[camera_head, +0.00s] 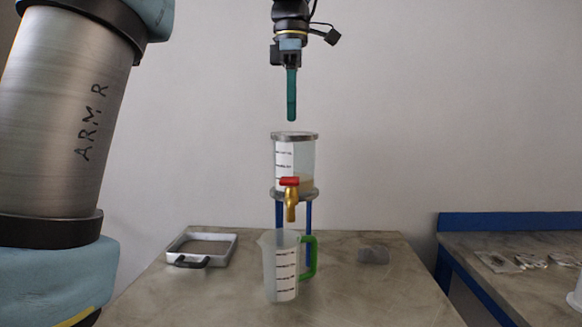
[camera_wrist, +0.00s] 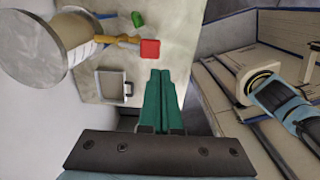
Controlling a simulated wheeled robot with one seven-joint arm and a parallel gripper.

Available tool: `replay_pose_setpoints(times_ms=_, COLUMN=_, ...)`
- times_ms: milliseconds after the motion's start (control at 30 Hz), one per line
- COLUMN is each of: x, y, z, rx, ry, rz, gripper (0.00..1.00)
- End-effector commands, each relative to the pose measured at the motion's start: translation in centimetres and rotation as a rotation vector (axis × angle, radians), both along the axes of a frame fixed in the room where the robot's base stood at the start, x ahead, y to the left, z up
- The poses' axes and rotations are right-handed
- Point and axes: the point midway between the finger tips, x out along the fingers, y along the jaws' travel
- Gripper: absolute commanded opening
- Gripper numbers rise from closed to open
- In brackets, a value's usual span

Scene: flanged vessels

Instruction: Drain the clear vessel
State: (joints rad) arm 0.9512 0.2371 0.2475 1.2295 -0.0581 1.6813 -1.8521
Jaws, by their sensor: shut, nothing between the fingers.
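The clear vessel (camera_head: 307,160) stands on a stand with blue legs and has a metal flange at top and bottom. A little yellowish liquid lies low in it. A brass tap (camera_head: 291,205) with a red handle (camera_head: 289,181) sticks out at its front. A clear measuring jug (camera_head: 281,268) with a green handle stands below the tap and looks empty. My gripper (camera_head: 291,118), with green fingers, is shut and empty above the vessel, pointing down. In the wrist view the vessel (camera_wrist: 78,48) and the red handle (camera_wrist: 150,49) are at upper left, apart from the fingertips (camera_wrist: 160,72).
A metal tray (camera_head: 228,249) with a dark handle lies at the table's left. A small grey piece (camera_head: 373,255) lies right of the jug. A second table with a blue edge (camera_head: 500,221) stands at right, with small parts on it.

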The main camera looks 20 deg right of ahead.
Motion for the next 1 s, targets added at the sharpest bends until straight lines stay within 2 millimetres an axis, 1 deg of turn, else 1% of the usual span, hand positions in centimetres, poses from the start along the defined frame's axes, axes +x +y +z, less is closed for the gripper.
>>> replay_pose_setpoints(times_ms=33, x=-0.1, y=0.1, z=-0.9, rx=0.003, ry=0.003, rz=0.0, gripper=0.0)
replay_pose_setpoints(times_ms=300, x=-0.1, y=0.1, z=-6.5, rx=0.004, ry=0.004, rz=0.0, gripper=0.0)
replay_pose_setpoints(times_ms=400, x=-0.1, y=0.1, z=-8.3, rx=0.004, ry=0.004, rz=-0.001, gripper=0.0)
replay_pose_setpoints(times_ms=533, x=-0.1, y=0.1, z=-10.2, rx=0.003, ry=0.003, rz=-0.001, gripper=0.0)
replay_pose_setpoints(times_ms=600, x=-0.1, y=0.1, z=-11.0, rx=0.002, ry=0.002, rz=-0.001, gripper=0.0)
replay_pose_setpoints(times_ms=733, x=-0.1, y=0.0, z=-11.9, rx=0.001, ry=0.002, rz=-0.001, gripper=0.0)
replay_pose_setpoints(times_ms=1000, x=-0.1, y=0.0, z=-12.2, rx=0.0, ry=0.001, rz=-0.001, gripper=0.0)
